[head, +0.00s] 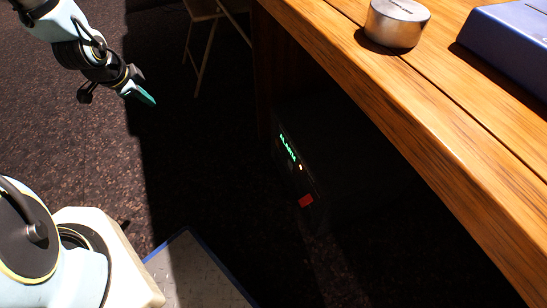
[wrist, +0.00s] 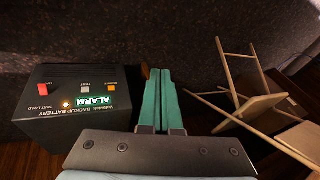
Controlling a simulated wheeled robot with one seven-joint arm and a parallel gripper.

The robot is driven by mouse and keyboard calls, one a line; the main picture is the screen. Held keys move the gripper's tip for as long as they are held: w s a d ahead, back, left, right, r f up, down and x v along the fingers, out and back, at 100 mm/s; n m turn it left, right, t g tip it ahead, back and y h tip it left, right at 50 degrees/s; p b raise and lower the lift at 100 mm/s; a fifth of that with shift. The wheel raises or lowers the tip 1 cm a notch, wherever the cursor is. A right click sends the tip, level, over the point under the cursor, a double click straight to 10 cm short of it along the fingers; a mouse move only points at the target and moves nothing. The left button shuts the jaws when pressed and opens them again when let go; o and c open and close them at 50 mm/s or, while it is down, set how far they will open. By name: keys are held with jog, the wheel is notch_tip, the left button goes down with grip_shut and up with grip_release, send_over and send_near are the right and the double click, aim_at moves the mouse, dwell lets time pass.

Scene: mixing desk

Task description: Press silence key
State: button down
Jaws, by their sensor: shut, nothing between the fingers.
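A black backup battery box (wrist: 75,125) shows upside down at the left of the wrist view. Its face has a lit green ALARM display (wrist: 95,101), a glowing amber light (wrist: 66,104), a red TEST LOAD switch (wrist: 42,88), a grey TEST key (wrist: 85,89) and a small orange key (wrist: 112,88) whose label is too small to read. In the head view the box (head: 315,185) stands in dark shadow under the table. My gripper (head: 152,101) is shut and empty, well left of the box. Its green fingers (wrist: 160,72) point past the box in the wrist view.
A wooden table (head: 440,115) overhangs the box, with a round metal tin (head: 396,22) and a blue case (head: 510,45) on top. A wooden folding chair (wrist: 255,105) lies to the right of the fingers in the wrist view. Open dark floor lies between gripper and box.

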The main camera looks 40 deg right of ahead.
aim_at(277, 143)
jog(key=s+d+f+m+g+h+b, duration=0.1)
jog(key=s+d+f+m+b, duration=0.3)
jog(key=f, duration=0.6)
jog(key=s+d+f+m+h+b, duration=0.3)
jog(key=d+f+b, duration=0.5)
jog(key=f, duration=0.3)
jog(key=s+d+f+m+g+h+b, duration=0.1)
jog(key=s+d+f+m+b, duration=0.4)
jog(key=d+f, duration=0.3)
notch_tip(277, 143, down, 3)
jog(key=shift+r+m+g+h+b, duration=0.1)
jog(key=shift+m+g+h+b, duration=0.25)
jog(key=shift+b, duration=0.35)
jog(key=shift+d, duration=0.1)
jog(key=s+d+b, duration=0.1)
jog(key=s+d, duration=0.2)
jog(key=d, duration=0.5)
jog(key=shift+s+d, duration=0.15)
jog(key=shift+d, duration=0.05)
jog(key=shift+d, duration=0.2)
